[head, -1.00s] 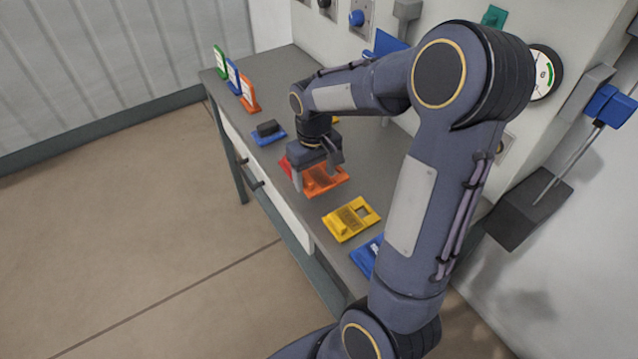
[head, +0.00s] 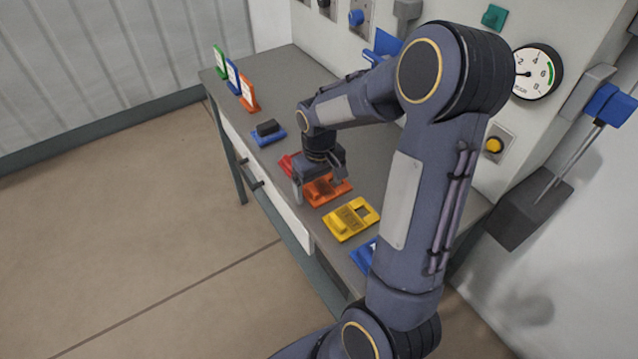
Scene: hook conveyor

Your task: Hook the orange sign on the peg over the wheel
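The orange sign (head: 330,192) lies flat on the grey bench in the head view, between a red sign and a yellow one. My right gripper (head: 319,178) points down just over it. Its two fingers are spread apart, one at the sign's left side and one toward its back right. The gripper's body hides part of the sign, and I see no finger closed on it. I cannot make out the peg or the wheel; my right arm covers part of the wall panel. My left gripper is not in view.
The yellow sign (head: 350,219) and a blue one (head: 364,257) lie nearer; a red one (head: 288,161) is partly hidden. A blue base with a dark block (head: 268,131) and upright tags (head: 234,76) stand farther left. The wall carries a gauge (head: 537,72) and levers (head: 610,105).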

